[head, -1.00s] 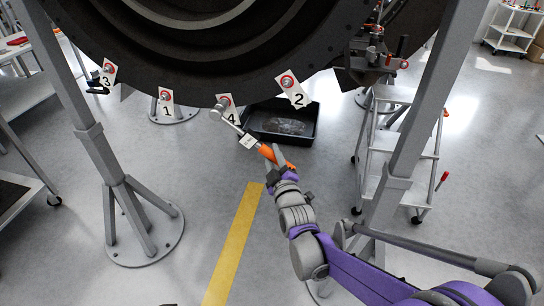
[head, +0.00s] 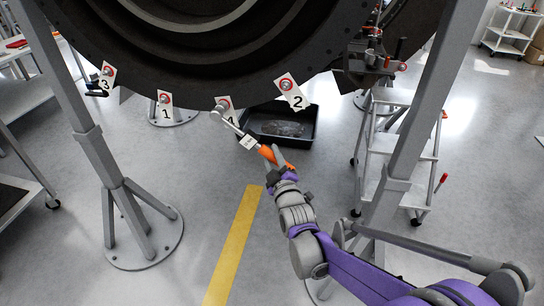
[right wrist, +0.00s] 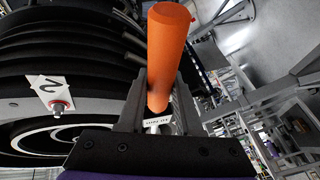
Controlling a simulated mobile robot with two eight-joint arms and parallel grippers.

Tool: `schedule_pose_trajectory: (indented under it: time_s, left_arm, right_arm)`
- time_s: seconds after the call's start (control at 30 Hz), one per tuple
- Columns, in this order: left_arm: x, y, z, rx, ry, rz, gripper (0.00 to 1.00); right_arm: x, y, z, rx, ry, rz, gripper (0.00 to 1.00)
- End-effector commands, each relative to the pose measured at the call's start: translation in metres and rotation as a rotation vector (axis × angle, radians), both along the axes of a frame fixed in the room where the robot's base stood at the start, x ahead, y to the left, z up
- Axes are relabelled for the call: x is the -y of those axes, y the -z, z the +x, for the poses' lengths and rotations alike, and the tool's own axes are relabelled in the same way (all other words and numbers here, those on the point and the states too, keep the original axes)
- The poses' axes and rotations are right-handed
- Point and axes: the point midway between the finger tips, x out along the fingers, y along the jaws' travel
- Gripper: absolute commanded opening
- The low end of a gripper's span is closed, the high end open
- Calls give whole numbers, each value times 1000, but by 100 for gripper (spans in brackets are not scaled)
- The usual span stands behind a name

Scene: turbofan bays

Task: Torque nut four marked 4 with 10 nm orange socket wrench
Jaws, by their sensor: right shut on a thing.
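The orange-handled socket wrench (head: 248,142) is held in my right gripper (head: 275,165), which is shut on its orange handle. The handle also fills the middle of the right wrist view (right wrist: 167,55), between the fingers. The wrench slants up and left, its head at the nut by the tag marked 4 (head: 225,104) on the dark engine ring. The wrench head partly covers this tag and its nut. I cannot tell whether the socket is fully seated. My left gripper is not in view.
Tags 3 (head: 107,77), 1 (head: 165,104) and 2 (head: 292,92) mark other nuts on the ring (head: 200,85). A black tray (head: 305,137) lies on the floor below. Grey stand legs (head: 98,165) and a white step cart (head: 395,145) flank the work area.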

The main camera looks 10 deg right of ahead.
Motion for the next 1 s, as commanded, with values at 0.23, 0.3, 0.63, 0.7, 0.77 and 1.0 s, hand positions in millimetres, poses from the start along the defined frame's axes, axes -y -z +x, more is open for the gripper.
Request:
schedule_pose_trajectory:
  time_s: [0.23, 0.3, 0.63, 0.7, 0.77, 1.0]
  left_arm:
    - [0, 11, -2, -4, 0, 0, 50]
    - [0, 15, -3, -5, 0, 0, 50]
    - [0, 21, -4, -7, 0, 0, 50]
    - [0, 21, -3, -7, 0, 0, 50]
    - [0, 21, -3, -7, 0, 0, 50]
    - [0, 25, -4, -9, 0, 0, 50]
  right_arm:
    - [-7, 9, 2, 16, -1, 45, 0]
    - [-9, 12, 3, 21, -2, 63, 0]
    - [-14, 16, 4, 36, -1, 106, 0]
    - [-14, 15, 4, 36, -1, 106, 0]
    - [-14, 15, 4, 36, -1, 106, 0]
    - [-17, 19, 5, 41, -1, 122, 0]
